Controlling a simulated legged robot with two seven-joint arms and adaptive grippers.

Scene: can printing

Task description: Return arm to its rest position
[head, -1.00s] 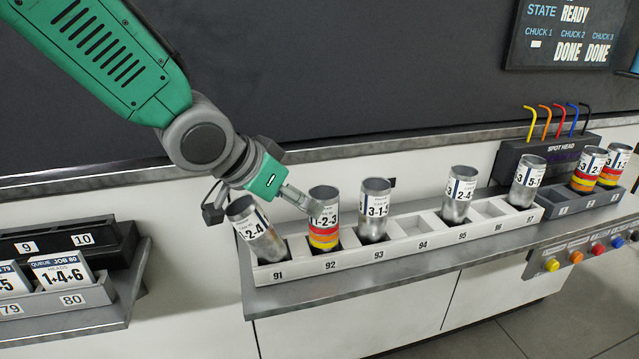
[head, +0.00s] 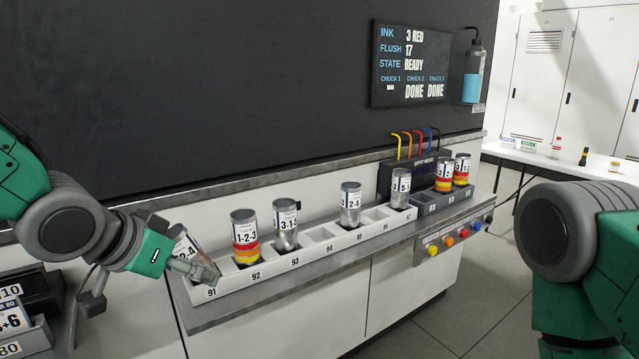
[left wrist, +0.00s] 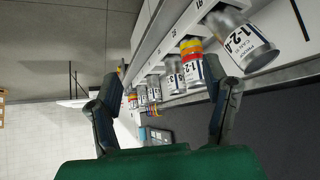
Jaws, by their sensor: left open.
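My left arm comes in from the left in the head view, with its gripper (head: 203,270) low at the left end of the white can rack, by slot 91. The gripper is open; the left wrist view shows its two fingers (left wrist: 168,88) spread with nothing between them. The can 1-2-3 with red and yellow bands (head: 245,238) stands in slot 92. My right arm shows at the right edge; its gripper is out of view.
The white rack (head: 318,238) holds several more silver cans. The dark spot head (head: 405,175) and banded cans stand at its right end. A screen (head: 410,65) reads READY. Number-card holders (head: 20,330) stand lower left. A white table (head: 560,160) is at back right.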

